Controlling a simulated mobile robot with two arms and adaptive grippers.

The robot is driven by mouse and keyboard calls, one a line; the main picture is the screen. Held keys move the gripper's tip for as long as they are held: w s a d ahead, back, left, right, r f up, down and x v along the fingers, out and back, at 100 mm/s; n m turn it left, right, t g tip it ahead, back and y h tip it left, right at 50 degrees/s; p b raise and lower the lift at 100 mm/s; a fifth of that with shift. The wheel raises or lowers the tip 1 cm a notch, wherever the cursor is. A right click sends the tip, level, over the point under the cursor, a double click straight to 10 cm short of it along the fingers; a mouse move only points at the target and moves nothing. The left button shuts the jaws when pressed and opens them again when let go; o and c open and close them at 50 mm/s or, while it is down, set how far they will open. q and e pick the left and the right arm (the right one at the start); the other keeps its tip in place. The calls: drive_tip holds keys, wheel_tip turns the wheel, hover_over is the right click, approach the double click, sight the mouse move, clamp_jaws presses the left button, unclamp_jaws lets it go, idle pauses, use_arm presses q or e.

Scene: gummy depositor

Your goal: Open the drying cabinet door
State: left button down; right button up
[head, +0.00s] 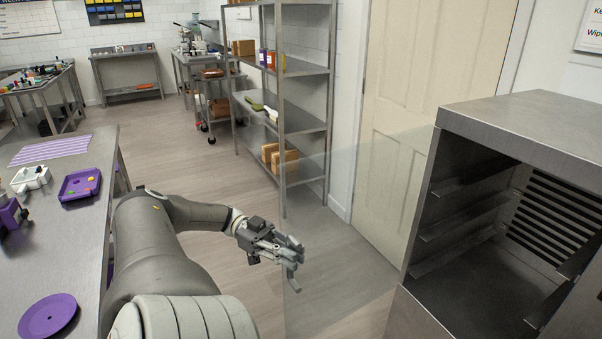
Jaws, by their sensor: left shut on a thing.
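The drying cabinet (520,118) is a grey metal box on the right, with its front open to view and side rails and a slotted back wall showing inside. Its clear glass door (350,235) stands swung out to the left from the cabinet's left edge. My left gripper (288,250) is at the door's free edge, shut on the grey door handle (292,283), which is partly hidden by the fingers. My right gripper is not in view.
A steel table (95,215) on the left holds a purple tray (80,184) and a purple plate (47,316). A metal shelf rack (305,70) and a cream door (425,60) stand behind the glass. The floor between table and rack is clear.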

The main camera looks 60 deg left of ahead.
use_arm(q)
drive_tip(key=shift+a+f+b, duration=0.1)
drive_tip(key=shift+a+b, duration=0.4)
drive_tip(key=shift+a, duration=0.5)
drive_tip(key=c, duration=1.4)
unclamp_jaws()
drive_tip(key=shift+c, duration=0.2)
drive_tip(key=shift+a+r, duration=0.1)
drive_tip(key=shift+r, duration=0.1)
